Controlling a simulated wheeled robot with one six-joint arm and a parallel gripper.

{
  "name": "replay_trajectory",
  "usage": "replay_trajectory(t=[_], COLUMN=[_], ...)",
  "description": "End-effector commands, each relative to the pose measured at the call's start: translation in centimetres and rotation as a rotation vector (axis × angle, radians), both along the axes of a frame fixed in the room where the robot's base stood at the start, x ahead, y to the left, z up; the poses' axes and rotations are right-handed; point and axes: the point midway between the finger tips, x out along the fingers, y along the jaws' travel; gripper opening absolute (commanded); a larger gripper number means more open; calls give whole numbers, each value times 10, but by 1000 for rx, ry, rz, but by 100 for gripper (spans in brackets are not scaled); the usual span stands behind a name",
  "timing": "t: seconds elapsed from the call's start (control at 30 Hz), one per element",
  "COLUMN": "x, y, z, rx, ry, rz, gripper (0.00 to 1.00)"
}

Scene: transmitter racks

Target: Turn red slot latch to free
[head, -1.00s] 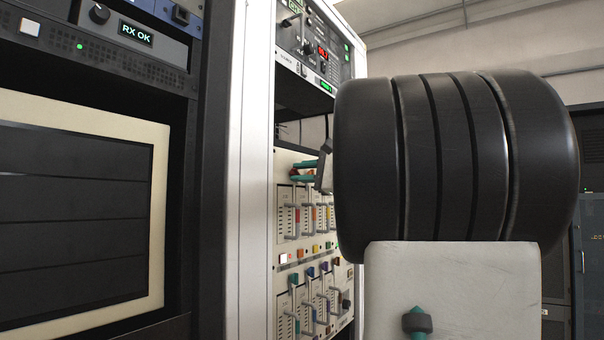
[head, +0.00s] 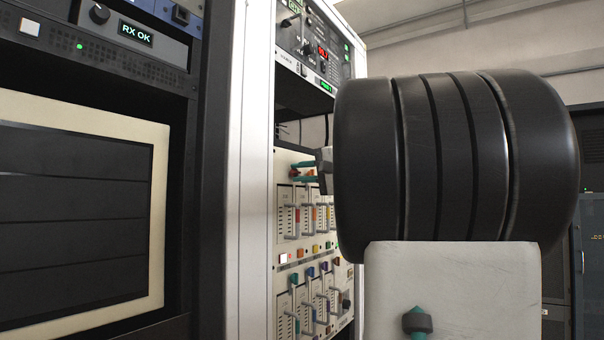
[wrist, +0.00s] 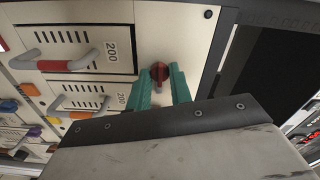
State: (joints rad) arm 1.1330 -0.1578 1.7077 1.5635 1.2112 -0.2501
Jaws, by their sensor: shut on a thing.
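The red slot latch (wrist: 160,72) is a small round red knob on the cream panel in the wrist view. The teal fingers of my gripper (wrist: 162,84) reach up to it, one on each side, and are shut on it. In the head view my gripper (head: 304,171) is at the upper part of the cream panel, partly hidden by my own arm. Next to the latch in the wrist view is a slot module with a red-banded grey handle (wrist: 68,64) and the marking 200. The knob's pointing direction is hard to read.
Several more modules with grey handles and coloured tabs (head: 308,268) fill the panel below. A white rack post (head: 250,180) stands close on the left.

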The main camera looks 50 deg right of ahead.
Motion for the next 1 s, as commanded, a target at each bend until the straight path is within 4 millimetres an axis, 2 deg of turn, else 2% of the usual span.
replay_trajectory(t=[0.4, 0.43, 0.5, 0.8, 0.87, 1.0], x=[0, 0, 0, -2, -7, -29], y=[0, 0, 0, 0, -1, -3], z=[-1, -1, -1, 0, 0, 0], rx=[-5, -5, -5, -5, -5, -6], ry=[3, 2, 2, 1, 0, 0], rz=[0, 0, 0, 0, -2, -4], gripper=[0, 29, 43, 43, 43, 43])
